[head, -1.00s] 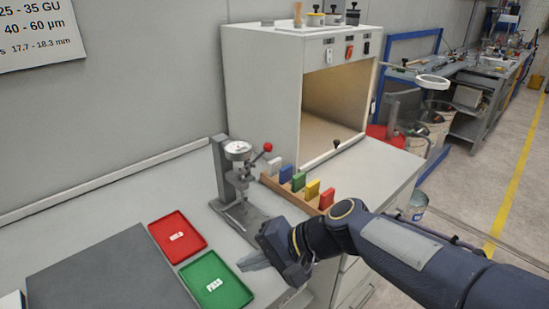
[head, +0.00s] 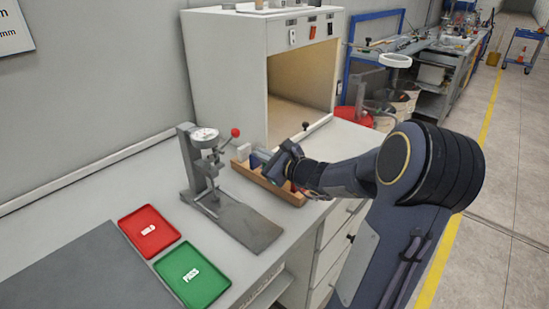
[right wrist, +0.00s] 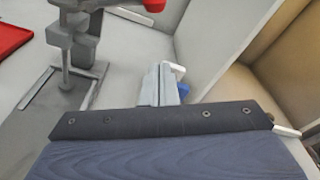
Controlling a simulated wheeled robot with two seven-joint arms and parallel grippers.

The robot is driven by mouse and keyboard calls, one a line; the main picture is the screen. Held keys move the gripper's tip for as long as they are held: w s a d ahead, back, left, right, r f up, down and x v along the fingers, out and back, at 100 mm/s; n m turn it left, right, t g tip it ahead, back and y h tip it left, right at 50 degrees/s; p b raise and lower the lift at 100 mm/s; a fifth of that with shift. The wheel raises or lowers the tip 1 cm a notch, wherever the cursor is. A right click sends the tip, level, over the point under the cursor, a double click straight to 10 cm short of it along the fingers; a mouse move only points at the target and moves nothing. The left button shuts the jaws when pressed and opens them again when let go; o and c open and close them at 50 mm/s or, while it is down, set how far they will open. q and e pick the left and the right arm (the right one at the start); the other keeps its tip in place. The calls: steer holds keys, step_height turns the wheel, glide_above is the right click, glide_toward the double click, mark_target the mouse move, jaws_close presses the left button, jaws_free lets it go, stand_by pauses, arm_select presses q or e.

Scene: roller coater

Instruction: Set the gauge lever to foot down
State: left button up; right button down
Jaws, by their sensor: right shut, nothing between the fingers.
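The gauge (head: 205,150) is a grey stand with a round dial on the bench, its base plate (head: 243,226) reaching toward the front. Its lever (head: 225,142) slants up to the right and ends in a red ball (head: 235,132). In the right wrist view the red ball (right wrist: 154,5) is at the top edge, and the spindle foot (right wrist: 67,85) is over the base. I cannot tell if the foot touches it. My right gripper (head: 262,172) is shut and empty, right of the gauge, apart from the lever. Its fingers (right wrist: 160,85) show mid-frame. My left gripper is not in view.
A wooden rack (head: 285,193) of coloured blocks is partly hidden behind my right gripper. A grey booth (head: 228,75) stands behind it. A red tray (head: 150,232) and a green tray (head: 192,274) lie left of the gauge base, by a dark mat (head: 85,275).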

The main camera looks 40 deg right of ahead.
steer(key=w+a+r, duration=0.1)
steer(key=w+a+r+p, duration=0.1)
steer(key=w+r, duration=0.1)
steer(key=shift+w+p, duration=0.2)
steer(key=shift+p, duration=0.1)
steer(key=r+n+b, duration=0.1)
steer(key=b, duration=0.2)
steer(key=shift+a+r, duration=0.15)
steer(key=shift+r, duration=0.2)
steer(key=shift+s, duration=0.15)
steer(key=s, duration=0.7)
steer(key=shift+s+r+b, duration=0.3)
steer(key=shift+r, duration=0.15)
